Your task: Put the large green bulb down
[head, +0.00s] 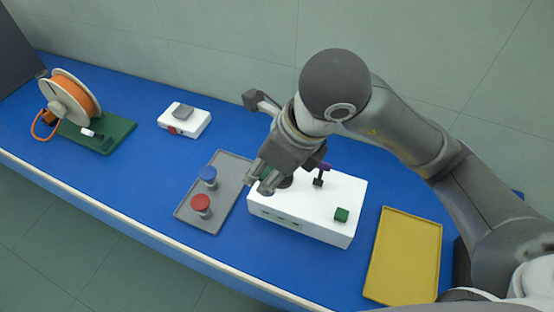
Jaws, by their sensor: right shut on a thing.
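My right gripper (262,180) reaches down over the left end of the white instrument box (336,229). It is shut on a green thing, taken to be the large green bulb (266,173), of which only a small patch shows between the fingers. The rest of the bulb is hidden by the gripper, and I cannot tell whether it touches the box. The gripper is close to the right edge of the grey tray (224,212). My left gripper is out of view.
An empty yellow tray (404,255), a small white device (184,120) and an orange reel (73,97) share the blue bench.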

